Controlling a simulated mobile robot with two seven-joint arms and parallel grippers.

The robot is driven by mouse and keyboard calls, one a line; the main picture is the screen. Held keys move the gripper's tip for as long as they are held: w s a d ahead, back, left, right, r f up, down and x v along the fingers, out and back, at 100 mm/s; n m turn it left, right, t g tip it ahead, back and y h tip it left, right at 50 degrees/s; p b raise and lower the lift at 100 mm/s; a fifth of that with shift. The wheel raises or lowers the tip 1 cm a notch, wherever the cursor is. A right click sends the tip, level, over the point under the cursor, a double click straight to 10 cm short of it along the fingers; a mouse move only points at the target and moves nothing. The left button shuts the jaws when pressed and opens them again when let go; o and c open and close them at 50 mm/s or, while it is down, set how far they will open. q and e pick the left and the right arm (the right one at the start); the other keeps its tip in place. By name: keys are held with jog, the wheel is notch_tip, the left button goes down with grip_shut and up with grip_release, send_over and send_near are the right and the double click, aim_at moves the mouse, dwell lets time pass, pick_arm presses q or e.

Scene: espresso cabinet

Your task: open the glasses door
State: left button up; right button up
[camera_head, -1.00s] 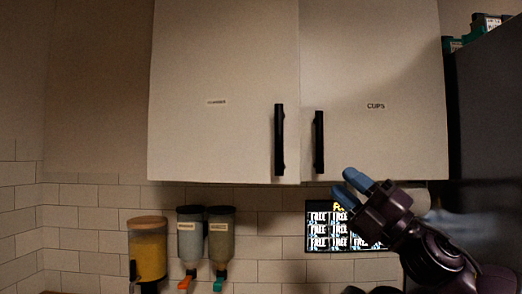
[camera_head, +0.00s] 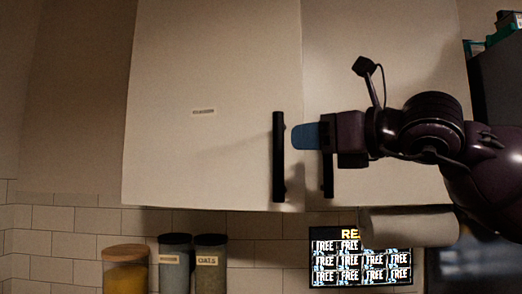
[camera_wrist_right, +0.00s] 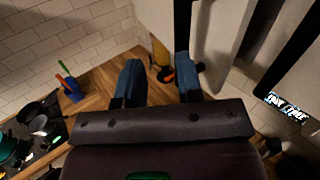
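The upper cabinet has two pale doors. The left door (camera_head: 210,60) has a small label too blurred to read and a vertical black handle (camera_head: 279,157) near its right edge. The right door (camera_head: 390,35) has its own black handle (camera_head: 328,175), partly hidden behind my right gripper (camera_head: 305,136). This gripper points left, with its blue fingertip just right of the left door's handle. In the right wrist view its two blue fingers (camera_wrist_right: 156,82) are apart with nothing clearly between them. Both doors look shut in the head view. My left gripper is not in view.
Below the cabinet are several jars, including one with a wooden lid (camera_head: 125,252), and a lit screen (camera_head: 360,262). A dark tall appliance (camera_head: 500,85) stands at the right. A wooden counter (camera_wrist_right: 105,75) shows below in the right wrist view.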

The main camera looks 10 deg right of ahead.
aim_at(283, 145)
jog(key=w+a+p, duration=0.1)
jog(key=w, duration=0.2)
jog(key=w+a+m+h+p, duration=0.1)
jog(key=w, duration=0.2)
jog(key=w+a+m+h+p, duration=0.1)
jog(key=w, duration=0.2)
jog(key=shift+w+f+t+p, duration=0.15)
jog(key=shift+w+t+p, duration=0.15)
jog(key=shift+w+t, duration=0.1)
jog(key=shift+w+a, duration=0.15)
jog(key=shift+w+a+f, duration=0.1)
jog(key=shift+w, duration=0.05)
grip_shut()
